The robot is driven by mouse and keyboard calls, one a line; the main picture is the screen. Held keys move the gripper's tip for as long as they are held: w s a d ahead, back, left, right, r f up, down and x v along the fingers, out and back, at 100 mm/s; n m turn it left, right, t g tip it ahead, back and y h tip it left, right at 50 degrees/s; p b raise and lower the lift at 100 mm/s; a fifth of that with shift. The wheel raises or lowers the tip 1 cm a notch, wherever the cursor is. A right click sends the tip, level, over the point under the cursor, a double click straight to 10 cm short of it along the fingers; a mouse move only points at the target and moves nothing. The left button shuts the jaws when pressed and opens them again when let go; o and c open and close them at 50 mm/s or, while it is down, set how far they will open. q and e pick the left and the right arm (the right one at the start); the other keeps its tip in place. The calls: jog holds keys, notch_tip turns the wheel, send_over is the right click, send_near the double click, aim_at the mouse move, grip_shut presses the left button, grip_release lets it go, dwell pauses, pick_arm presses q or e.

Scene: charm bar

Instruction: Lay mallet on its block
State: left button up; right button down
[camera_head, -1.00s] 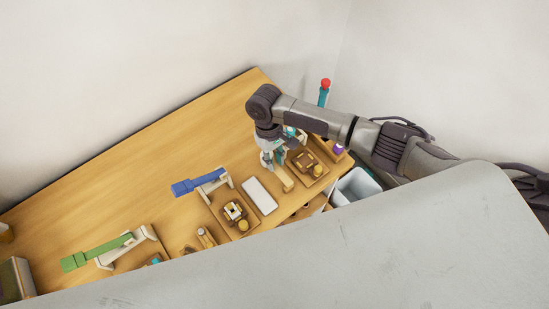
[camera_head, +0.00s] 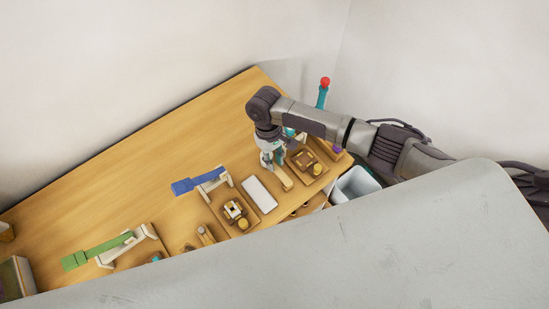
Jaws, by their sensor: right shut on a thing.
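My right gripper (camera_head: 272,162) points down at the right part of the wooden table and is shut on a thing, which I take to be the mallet. The fingers and arm hide most of it. A pale wooden bar (camera_head: 284,180) shows just below and right of the fingertips; I cannot tell whether it is the mallet's handle or part of the block. A brown tray (camera_head: 322,178) with a square dark fixture stands just right of it. My left gripper is not in view.
A white pad (camera_head: 259,195) lies left of the gripper. A red-topped teal post (camera_head: 323,94) stands behind my arm. A bin (camera_head: 353,186) is at right. The back left table is clear.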

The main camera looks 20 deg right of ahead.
jog(key=shift+f, duration=0.3)
dwell(0.5)
jog(key=c, duration=0.9)
grip_release()
jog(key=v, duration=1.2)
jog(key=shift+a, duration=0.1)
